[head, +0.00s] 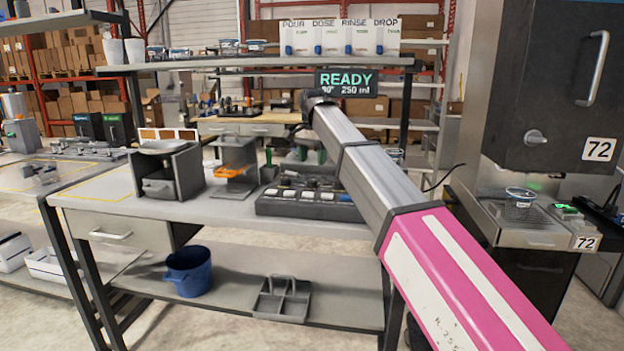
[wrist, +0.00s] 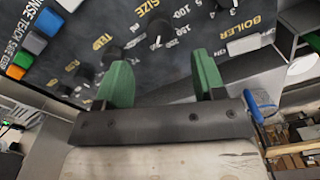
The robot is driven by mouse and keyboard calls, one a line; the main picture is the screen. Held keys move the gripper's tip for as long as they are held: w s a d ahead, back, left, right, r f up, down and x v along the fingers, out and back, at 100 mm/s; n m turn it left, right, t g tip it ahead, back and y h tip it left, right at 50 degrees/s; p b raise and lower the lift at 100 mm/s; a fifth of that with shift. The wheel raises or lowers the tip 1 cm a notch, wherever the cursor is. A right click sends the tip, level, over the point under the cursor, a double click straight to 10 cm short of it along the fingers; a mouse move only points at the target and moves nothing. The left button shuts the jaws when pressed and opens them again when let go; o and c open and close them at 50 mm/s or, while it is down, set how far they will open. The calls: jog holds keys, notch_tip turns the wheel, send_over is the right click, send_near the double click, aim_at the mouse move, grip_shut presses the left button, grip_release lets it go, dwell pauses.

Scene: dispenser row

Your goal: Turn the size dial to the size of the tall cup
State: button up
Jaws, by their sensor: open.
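The size dial (wrist: 160,34), a dark knob with a light pointer, is in the wrist view beside the word SIZE and printed numbers. My gripper (wrist: 163,82) has two green fingers spread wide, with nothing between them. The dial lies beyond the fingertips, toward the top of the picture, apart from them. I cannot read which number its pointer marks. The dark control panel (head: 278,209) sits on the bench in the head view. A display (head: 345,83) above reads READY, 90° and 250 ml.
Other knobs, a TEMP label and a BOILER label (wrist: 238,33) are on the panel, with coloured buttons (wrist: 35,45) at its left. A grey machine (head: 167,172) stands left on the bench. A blue bucket (head: 189,271) is on the lower shelf. A large dispenser (head: 558,90) stands right.

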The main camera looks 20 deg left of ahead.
aim_at(312, 180)
notch_tip(312, 180, down, 7)
jog(key=shift+f, duration=0.15)
dwell(0.4)
jog(key=c, duration=0.9)
